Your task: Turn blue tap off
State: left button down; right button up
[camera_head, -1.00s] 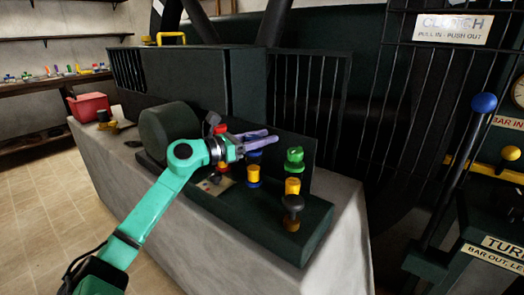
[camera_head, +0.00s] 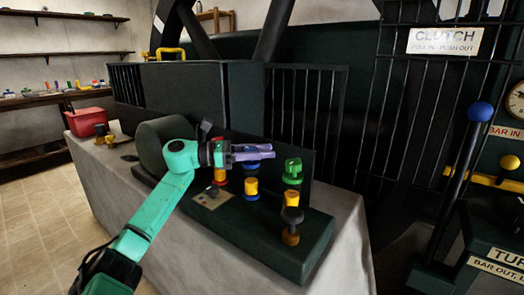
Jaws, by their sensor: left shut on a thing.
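The blue tap (camera_head: 251,167) stands in a row of taps on the dark green bench unit. Its blue top shows just below my fingers, over a yellow collar and a blue base. My left gripper (camera_head: 262,152) reaches in from the left, level, with its purple-grey fingers at the tap's top. It is shut on the blue tap, and the fingers hide part of the top. A red tap (camera_head: 220,175) is partly hidden behind my wrist. A green-topped tap (camera_head: 292,170) stands just right of my fingertips. My right gripper is not in view.
A black-topped tap (camera_head: 292,225) stands nearer, at the front right of the unit. A dark barred guard (camera_head: 310,110) rises behind. A blue-knobbed lever (camera_head: 480,112) stands at the right. A red box (camera_head: 90,120) sits at the bench's far left end.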

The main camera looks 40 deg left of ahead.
pick_arm(q)
jog(key=shift+f, duration=0.1)
jog(key=shift+c, duration=1.9)
grip_release()
jog(key=b+v, duration=0.2)
jog(key=v, duration=1.1)
jog(key=shift+s+a, duration=0.15)
jog(key=shift+a, duration=0.05)
jog(key=shift+s+a, duration=0.3)
jog(key=shift+s, duration=0.1)
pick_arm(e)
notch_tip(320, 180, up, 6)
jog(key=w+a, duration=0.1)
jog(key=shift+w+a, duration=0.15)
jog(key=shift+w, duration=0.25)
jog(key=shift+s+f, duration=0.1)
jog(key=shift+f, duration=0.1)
